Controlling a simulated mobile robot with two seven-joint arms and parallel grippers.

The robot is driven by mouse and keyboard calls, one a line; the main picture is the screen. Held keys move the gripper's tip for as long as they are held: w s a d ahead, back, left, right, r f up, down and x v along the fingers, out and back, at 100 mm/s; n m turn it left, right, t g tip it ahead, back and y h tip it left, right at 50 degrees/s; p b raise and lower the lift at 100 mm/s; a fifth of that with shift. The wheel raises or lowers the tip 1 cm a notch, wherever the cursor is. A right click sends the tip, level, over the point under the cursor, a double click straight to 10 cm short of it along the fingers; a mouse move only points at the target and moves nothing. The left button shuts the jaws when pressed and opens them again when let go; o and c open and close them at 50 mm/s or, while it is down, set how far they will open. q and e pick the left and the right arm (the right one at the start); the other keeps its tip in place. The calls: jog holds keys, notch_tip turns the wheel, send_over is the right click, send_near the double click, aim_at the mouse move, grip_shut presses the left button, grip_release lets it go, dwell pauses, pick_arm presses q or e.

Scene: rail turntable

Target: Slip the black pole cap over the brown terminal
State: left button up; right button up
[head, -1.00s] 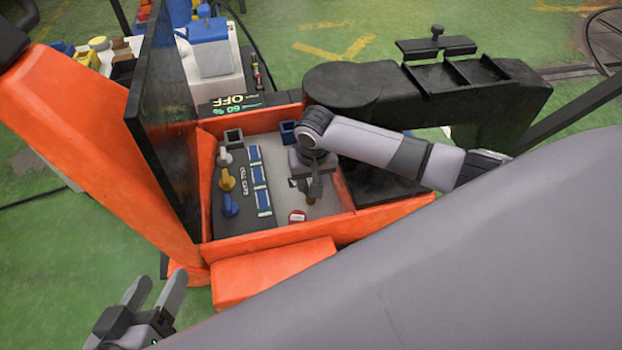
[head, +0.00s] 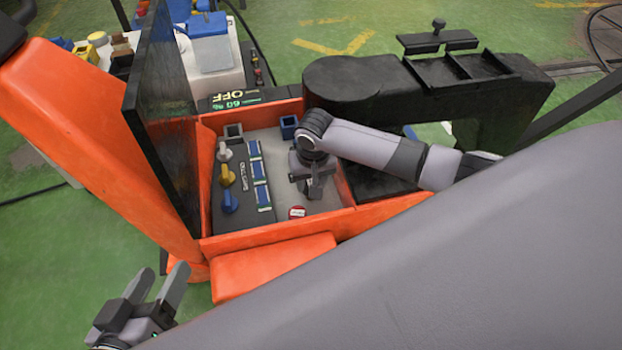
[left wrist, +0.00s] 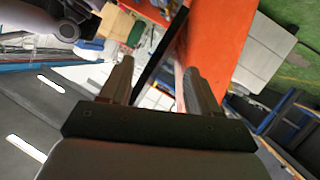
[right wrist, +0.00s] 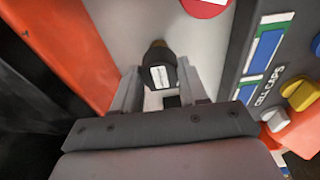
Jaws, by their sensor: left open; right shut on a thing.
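My right gripper (head: 315,188) is inside the orange-walled bay and points down at its grey floor. It is shut on the black pole cap (right wrist: 162,78), which carries a white label. In the right wrist view the brown terminal (right wrist: 157,43) shows as a small brown end just beyond the cap, touching it or very close. I cannot tell how far the cap is over it. In the head view the gripper hides the terminal. My left gripper (head: 163,280) is open and empty, outside the bay at the lower left.
A red disc (head: 297,212) lies on the bay floor near the terminal. A dark panel with white, yellow (head: 228,176) and blue knobs stands left of it. A blue square socket (head: 288,126) is behind. Orange walls (head: 290,236) and a dark upright screen (head: 160,120) bound the space.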

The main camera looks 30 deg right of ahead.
jog(key=shift+f, duration=0.2)
jog(key=o, duration=1)
jog(key=shift+r, duration=0.3)
pick_arm(q)
jog(key=a+p, duration=0.1)
jog(key=a+y+p, duration=0.2)
jog(key=p, duration=0.1)
jog(key=shift+s+a+r+m, duration=0.1)
jog(key=shift+s+r+m, duration=0.2)
jog(key=shift+s+r, duration=0.1)
pick_arm(e)
jog(key=r, duration=0.4)
jog(key=s+r, duration=0.1)
jog(key=r, duration=0.1)
jog(key=shift+a+r, duration=0.15)
jog(key=shift+r, duration=0.1)
jog(key=shift+s, duration=0.1)
